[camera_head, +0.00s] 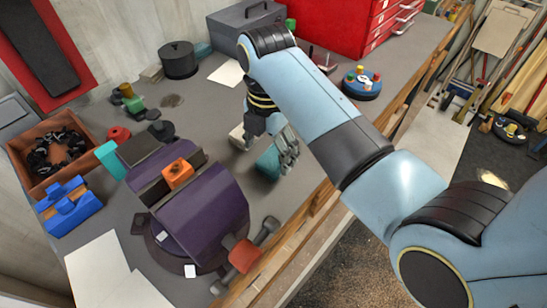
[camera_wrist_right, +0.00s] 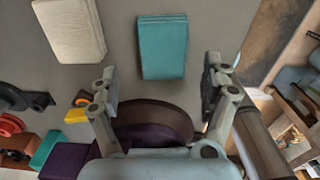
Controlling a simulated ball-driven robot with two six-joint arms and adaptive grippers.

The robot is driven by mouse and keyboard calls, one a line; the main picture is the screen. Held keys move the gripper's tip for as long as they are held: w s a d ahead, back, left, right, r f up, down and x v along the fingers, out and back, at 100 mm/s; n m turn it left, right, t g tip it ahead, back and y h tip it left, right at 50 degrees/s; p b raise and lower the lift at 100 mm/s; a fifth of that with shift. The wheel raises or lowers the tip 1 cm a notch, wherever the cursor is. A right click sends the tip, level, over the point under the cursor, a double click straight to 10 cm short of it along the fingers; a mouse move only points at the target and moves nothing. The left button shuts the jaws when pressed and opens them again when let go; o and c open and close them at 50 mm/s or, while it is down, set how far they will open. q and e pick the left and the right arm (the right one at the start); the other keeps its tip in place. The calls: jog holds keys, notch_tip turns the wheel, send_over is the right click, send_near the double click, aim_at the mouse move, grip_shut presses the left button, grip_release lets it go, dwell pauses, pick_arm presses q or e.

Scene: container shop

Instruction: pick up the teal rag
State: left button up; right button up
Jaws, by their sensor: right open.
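The teal rag (camera_head: 267,165) is a folded, flat block lying on the grey bench top near its front edge. In the right wrist view the rag (camera_wrist_right: 162,47) lies ahead of the fingertips and between their lines, with bench showing on both sides of it. My right gripper (camera_head: 270,148) is open and empty, pointing down at the rag, and partly covers it in the head view. Its two fingers show apart in the right wrist view (camera_wrist_right: 160,70). I cannot tell the exact height of the fingertips above the rag. My left gripper is not in view.
A cream block (camera_wrist_right: 70,30) lies beside the rag. A purple vise (camera_head: 205,210) with an orange block on it stands close on the left. A round blue tray (camera_head: 362,86) and a red drawer cabinet (camera_head: 335,22) stand farther back. The wooden bench edge (camera_head: 310,205) is close by.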

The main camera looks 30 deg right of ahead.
aim_at(270, 161)
jog(key=shift+s+f, duration=0.15)
jog(key=shift+f, duration=1.6)
jog(key=shift+c, duration=0.3)
jog(key=c, duration=1.1)
